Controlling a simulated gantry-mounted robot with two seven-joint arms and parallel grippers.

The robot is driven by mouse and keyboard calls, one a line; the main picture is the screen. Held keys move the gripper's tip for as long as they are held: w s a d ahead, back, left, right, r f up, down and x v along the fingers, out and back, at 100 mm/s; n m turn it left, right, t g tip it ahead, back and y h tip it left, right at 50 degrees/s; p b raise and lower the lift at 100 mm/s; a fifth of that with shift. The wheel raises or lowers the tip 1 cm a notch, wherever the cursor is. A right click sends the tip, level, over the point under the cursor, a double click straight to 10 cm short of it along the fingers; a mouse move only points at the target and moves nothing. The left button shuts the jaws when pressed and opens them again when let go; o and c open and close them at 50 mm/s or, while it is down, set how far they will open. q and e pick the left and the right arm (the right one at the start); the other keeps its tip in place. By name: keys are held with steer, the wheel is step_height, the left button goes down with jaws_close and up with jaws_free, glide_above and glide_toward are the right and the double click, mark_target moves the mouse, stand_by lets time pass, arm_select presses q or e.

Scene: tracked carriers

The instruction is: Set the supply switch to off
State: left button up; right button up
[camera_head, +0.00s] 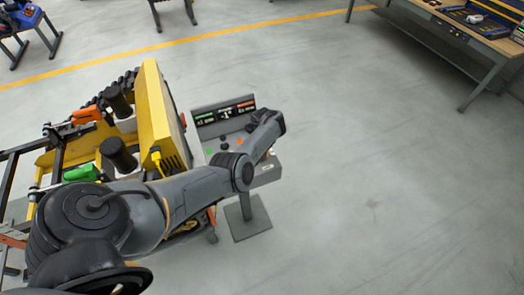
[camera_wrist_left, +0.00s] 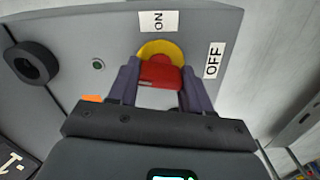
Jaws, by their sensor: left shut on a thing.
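The supply switch, a red handle (camera_wrist_left: 160,76) on a yellow round plate (camera_wrist_left: 158,48), is on a grey panel in the left wrist view. An ON label (camera_wrist_left: 152,21) is above it and an OFF label (camera_wrist_left: 213,61) to its right. My left gripper (camera_wrist_left: 160,70) is shut on the red handle, one finger on each side. Which label the handle points to is hard to tell. In the head view my left arm reaches over the grey console (camera_head: 268,174); the gripper and switch are hidden there. My right gripper is not in view.
The console stands on a post with a square base (camera_head: 249,229) and has a display (camera_head: 226,112). A yellow machine (camera_head: 155,105) with green and orange handles stands close on its left. The floor to the right is clear. A workbench (camera_head: 450,40) is at the back right.

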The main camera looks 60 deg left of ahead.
arm_select(q)
steer(key=shift+n+b, duration=0.4)
steer(key=shift+n, duration=0.7)
steer(key=o, duration=1.1)
steer(key=shift+c, duration=0.2)
step_height(320, 180, up, 10)
steer(key=p, duration=0.3)
steer(key=shift+f, duration=0.25)
steer(key=shift+r+p, duration=0.45)
steer(key=shift+r, duration=0.2)
steer(key=shift+a, duration=0.1)
